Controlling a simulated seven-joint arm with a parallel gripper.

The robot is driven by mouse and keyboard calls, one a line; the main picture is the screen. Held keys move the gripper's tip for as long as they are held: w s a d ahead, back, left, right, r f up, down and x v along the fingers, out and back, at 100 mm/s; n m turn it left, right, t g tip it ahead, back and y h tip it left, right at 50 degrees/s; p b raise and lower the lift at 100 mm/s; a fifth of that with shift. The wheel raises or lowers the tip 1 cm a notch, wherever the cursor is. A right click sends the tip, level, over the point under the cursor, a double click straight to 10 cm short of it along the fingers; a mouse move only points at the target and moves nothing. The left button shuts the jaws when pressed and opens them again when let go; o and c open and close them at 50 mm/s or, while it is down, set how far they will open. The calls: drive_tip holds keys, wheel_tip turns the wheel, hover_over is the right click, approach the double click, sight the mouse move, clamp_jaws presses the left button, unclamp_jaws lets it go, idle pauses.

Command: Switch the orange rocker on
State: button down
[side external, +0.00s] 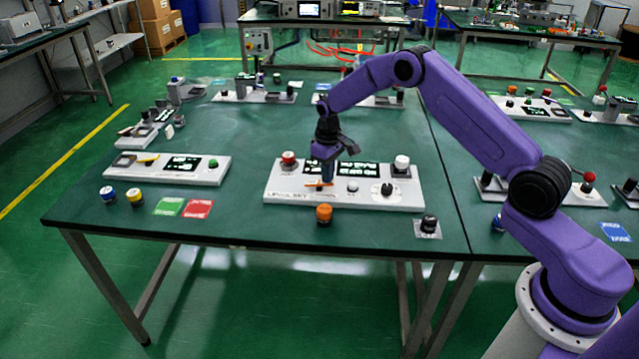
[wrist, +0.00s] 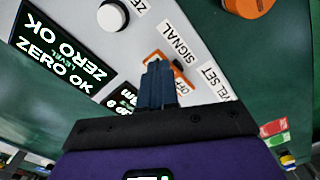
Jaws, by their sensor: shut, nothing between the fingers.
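The orange rocker (side external: 317,184) sits near the front left of the grey-white panel (side external: 270,198) in the side external view. In the wrist view the rocker (wrist: 183,78) shows beside a "SIGNAL" label. My gripper (side external: 327,179) points down at it, with the blue fingers shut and empty. In the wrist view my gripper's fingertips (wrist: 156,66) overlap the rocker and hide part of it. I cannot tell whether they touch it or which way the rocker is tipped.
The panel also holds a red button (side external: 288,158), a white button (side external: 402,162), a black-and-white dial (side external: 387,189) and lit displays reading "ZERO OK" (wrist: 55,65). A loose orange knob (side external: 323,213) stands in front. Another panel (side external: 205,178) lies left, with green table between.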

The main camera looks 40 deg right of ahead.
drive_tip(key=shift+f, duration=0.35)
drive_tip(key=shift+r, duration=3.55)
drive_tip(key=s+a+r+n, duration=0.2)
drive_tip(key=s+a+r, duration=0.45)
drive_tip(key=s, duration=0.35)
drive_tip(key=s+a+r+n, duration=0.3)
drive_tip(key=s+a+r, duration=0.3)
drive_tip(key=s, duration=0.4)
drive_tip(key=s+d+n, duration=0.2)
drive_tip(key=s, duration=1)
drive_tip(key=s+d+n, duration=0.2)
drive_tip(key=s+d, duration=0.1)
drive_tip(key=s, duration=1)
drive_tip(key=shift+d+n, duration=0.3)
